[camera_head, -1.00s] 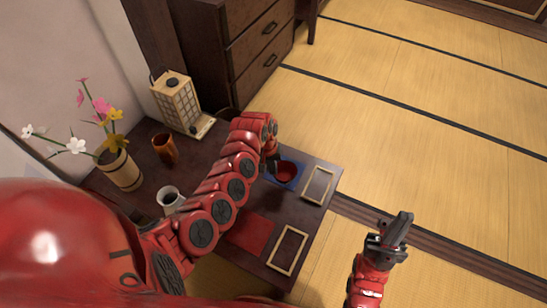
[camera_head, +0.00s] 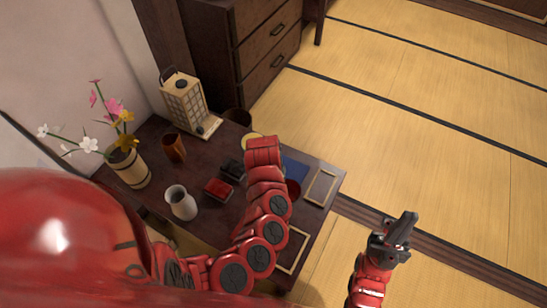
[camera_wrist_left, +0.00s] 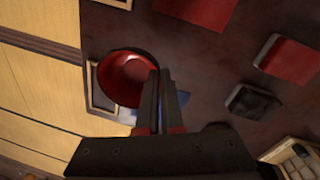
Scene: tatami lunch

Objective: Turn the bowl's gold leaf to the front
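I see no gold leaf on the visible parts. My left gripper (camera_wrist_left: 159,74) has its fingers close together at the bowl's rim, one over the inside and one outside, and looks shut on it. Whether the bowl is lifted is unclear. My right gripper (camera_head: 403,226) is empty over the floor; its finger gap is unclear.
Gold-edged frames (camera_head: 321,187) lie along the table's right side. A red box (camera_head: 217,188), a black box (camera_head: 232,169), a grey cup (camera_head: 181,203), a brown cup (camera_head: 173,148), a flower vase (camera_head: 127,166) and a lantern (camera_head: 187,103) stand on the table (camera_head: 205,217).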

